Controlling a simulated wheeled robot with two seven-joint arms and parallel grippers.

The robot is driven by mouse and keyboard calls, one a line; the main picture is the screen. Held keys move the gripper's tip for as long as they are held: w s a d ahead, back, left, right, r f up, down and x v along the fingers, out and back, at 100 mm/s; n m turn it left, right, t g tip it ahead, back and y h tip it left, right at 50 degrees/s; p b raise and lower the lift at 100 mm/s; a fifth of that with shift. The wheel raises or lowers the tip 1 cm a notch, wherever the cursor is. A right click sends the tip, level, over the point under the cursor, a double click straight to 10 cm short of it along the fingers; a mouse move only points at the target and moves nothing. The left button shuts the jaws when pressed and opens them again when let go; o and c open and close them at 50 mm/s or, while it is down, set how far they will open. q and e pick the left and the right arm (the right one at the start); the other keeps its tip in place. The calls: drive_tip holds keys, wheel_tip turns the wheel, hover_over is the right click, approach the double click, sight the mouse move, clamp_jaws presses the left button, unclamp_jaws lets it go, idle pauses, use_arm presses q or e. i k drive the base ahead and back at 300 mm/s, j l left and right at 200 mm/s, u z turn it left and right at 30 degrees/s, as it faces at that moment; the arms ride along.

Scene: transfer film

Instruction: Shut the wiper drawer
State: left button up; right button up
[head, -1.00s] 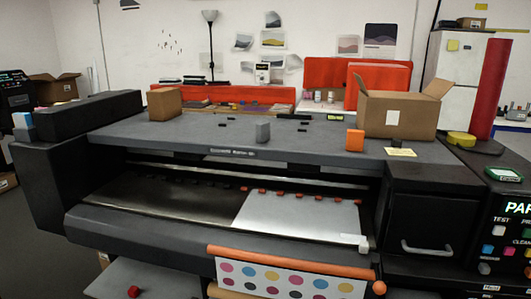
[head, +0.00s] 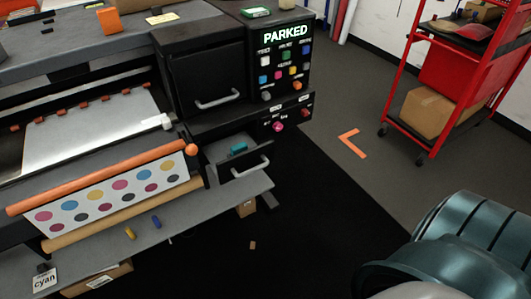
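The wiper drawer (head: 243,169) is below the control panel at the printer's right end. It stands pulled out, with a light bar handle on its front. A small teal item (head: 238,149) lies inside it. Above it is a closed black front with a similar bar handle (head: 218,100). No gripper shows. A teal rounded part at the bottom right looks like part of my own arm, and it is well apart from the drawer.
The control panel (head: 286,68) reads PARKED. A grey shelf (head: 185,225) runs under the drawer. A red cart (head: 416,70) with boxes stands at the upper right. An orange corner mark (head: 351,144) is on the floor.

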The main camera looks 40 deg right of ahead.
sight(226, 168)
drive_tip(key=z, duration=0.95)
